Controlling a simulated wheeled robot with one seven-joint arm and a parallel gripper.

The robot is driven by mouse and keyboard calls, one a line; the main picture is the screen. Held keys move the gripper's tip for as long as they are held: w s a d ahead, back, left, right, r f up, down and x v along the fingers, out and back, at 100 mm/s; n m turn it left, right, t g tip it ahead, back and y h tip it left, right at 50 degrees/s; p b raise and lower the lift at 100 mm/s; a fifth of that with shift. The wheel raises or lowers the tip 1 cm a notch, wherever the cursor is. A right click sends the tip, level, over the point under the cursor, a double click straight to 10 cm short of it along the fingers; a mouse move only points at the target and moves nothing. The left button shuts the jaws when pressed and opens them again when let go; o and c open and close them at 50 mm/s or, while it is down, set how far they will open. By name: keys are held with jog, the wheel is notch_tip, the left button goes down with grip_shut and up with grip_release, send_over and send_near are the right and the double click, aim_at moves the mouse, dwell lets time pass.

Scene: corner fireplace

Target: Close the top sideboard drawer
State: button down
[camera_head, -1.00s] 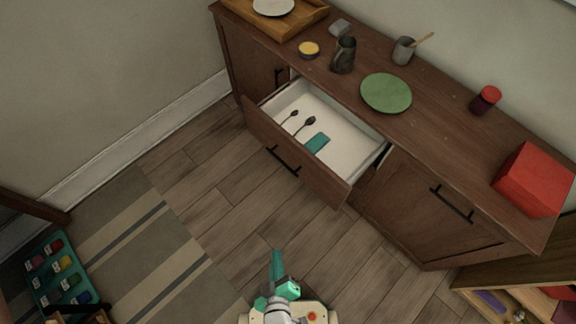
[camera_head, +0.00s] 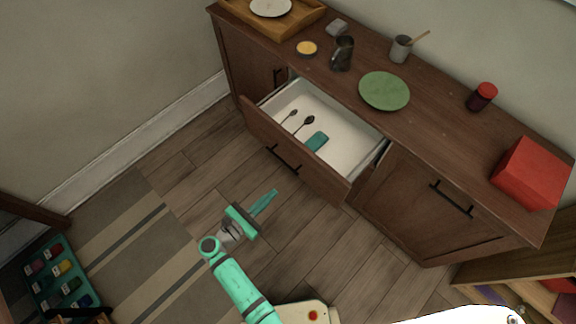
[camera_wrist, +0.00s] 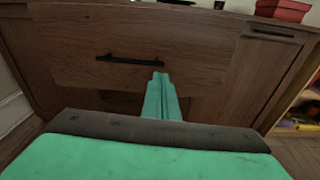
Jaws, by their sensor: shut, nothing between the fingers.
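The top sideboard drawer (camera_head: 262,138) stands pulled out of the dark wooden sideboard (camera_head: 438,125). Its white inside holds two dark spoons (camera_head: 307,122) and a teal item (camera_head: 317,141). The drawer's black bar handle (camera_head: 284,159) is on its front; it also shows in the wrist view (camera_wrist: 130,60). My gripper (camera_head: 274,193) is shut and empty, in front of the drawer and apart from it in the head view. In the wrist view my fingers (camera_wrist: 158,76) point at the drawer front, just right of and below the handle.
On the sideboard top are a green plate (camera_head: 385,91), a dark mug (camera_head: 343,53), a grey cup (camera_head: 401,48), a red-lidded jar (camera_head: 482,97) and a red box (camera_head: 531,172). A striped rug (camera_head: 135,235) lies at lower left. Bare floor lies before the drawer.

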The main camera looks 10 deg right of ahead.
notch_tip(320, 180, up, 2)
jog(key=w+a+h, duration=0.1)
send_near(301, 159)
jog(key=shift+n, duration=0.3)
jog(key=x, duration=0.6)
jog(key=shift+d, duration=0.2)
